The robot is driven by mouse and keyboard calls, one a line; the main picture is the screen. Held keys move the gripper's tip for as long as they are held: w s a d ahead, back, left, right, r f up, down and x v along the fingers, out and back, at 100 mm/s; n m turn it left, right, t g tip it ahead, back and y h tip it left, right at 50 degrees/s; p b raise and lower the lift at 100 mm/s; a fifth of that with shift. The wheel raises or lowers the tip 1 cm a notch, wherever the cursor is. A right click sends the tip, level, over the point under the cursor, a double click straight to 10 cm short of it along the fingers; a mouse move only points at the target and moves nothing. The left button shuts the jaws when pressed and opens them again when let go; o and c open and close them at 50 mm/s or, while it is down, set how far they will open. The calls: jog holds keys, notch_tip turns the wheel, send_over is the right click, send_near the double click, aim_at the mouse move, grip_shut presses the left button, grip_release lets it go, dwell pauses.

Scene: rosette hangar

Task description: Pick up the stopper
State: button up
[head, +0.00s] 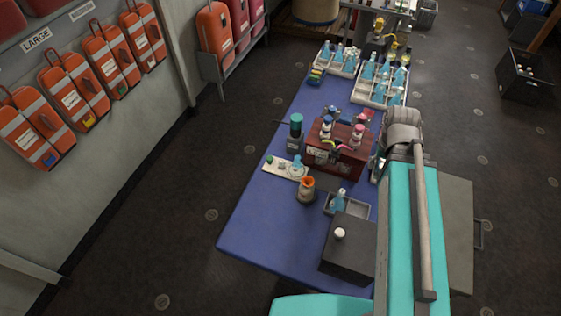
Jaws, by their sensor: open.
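No single thing is plainly the stopper at this size. A small white round cap (339,233) sits on top of a dark box (345,262) at the near end of the blue table. A small green piece (269,160) lies on a pale board (279,170) beside a clear flask (297,165). Either could be a stopper; I cannot tell which. My teal arm rises along the right side of the table and covers part of it. My gripper does not show.
The blue table (258,228) is bare at its near left. An orange-topped jar (306,189), a grey tray (356,208) holding a bottle, and a dark red rack (345,155) with bottles crowd its middle. Bottle trays (379,92) stand farther back. Orange cases (75,88) hang on the left wall.

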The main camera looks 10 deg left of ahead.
jog(key=shift+d, duration=0.2)
jog(key=o, duration=0.3)
jog(key=shift+w, duration=0.1)
jog(key=shift+o, duration=0.2)
jog(key=shift+w+a+f+m+b, duration=0.25)
jog(key=shift+w+f+m+b, duration=0.05)
jog(key=shift+f+b, duration=0.05)
jog(key=m+b, duration=1.6)
jog(key=m, duration=0.3)
send_over(283, 161)
notch_tip(283, 161, down, 16)
jog(key=shift+f, duration=0.2)
notch_tip(283, 161, down, 9)
jog(key=b, duration=0.9)
jog(key=shift+r, duration=0.15)
